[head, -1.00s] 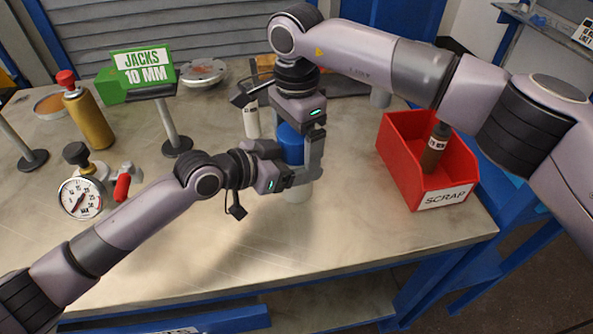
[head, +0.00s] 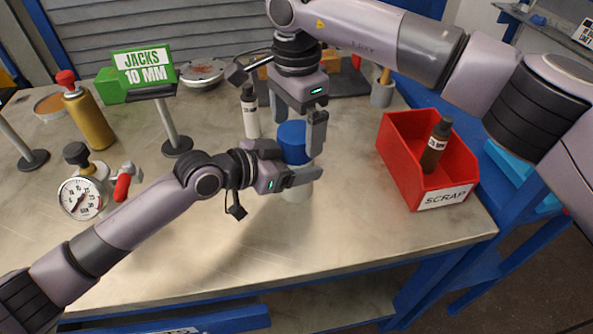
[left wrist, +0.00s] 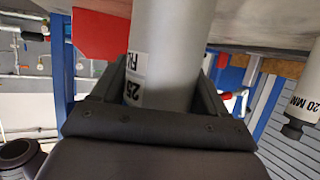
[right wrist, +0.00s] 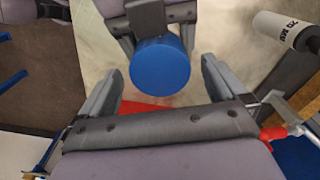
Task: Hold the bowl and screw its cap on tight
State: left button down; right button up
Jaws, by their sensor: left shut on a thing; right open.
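The bowl is a pale grey cylinder (head: 298,192) with a white label, standing upright on the bench. It fills the middle of the left wrist view (left wrist: 170,60). My left gripper (head: 296,174) is shut around its side. The blue cap (head: 292,142) sits on top of the bowl; my left gripper hides the join, so I cannot tell how tightly it sits. My right gripper (head: 297,116) is open above the cap, fingers pointing down. In the right wrist view the round cap (right wrist: 160,68) shows beyond the open fingers, clear of both.
A white bottle with a dark top (head: 250,113) stands close behind left. The red scrap bin (head: 405,165) with a brown bottle (head: 436,146) is at right. A pressure gauge (head: 80,197), gold canister (head: 88,118) and green sign (head: 143,72) stand left. The front bench is clear.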

jog(key=shift+r, duration=0.5)
jog(key=shift+o, duration=0.2)
notch_tip(320, 180, up, 12)
dwell(0.4)
pick_arm(q)
grip_release()
jog(key=v, duration=0.7)
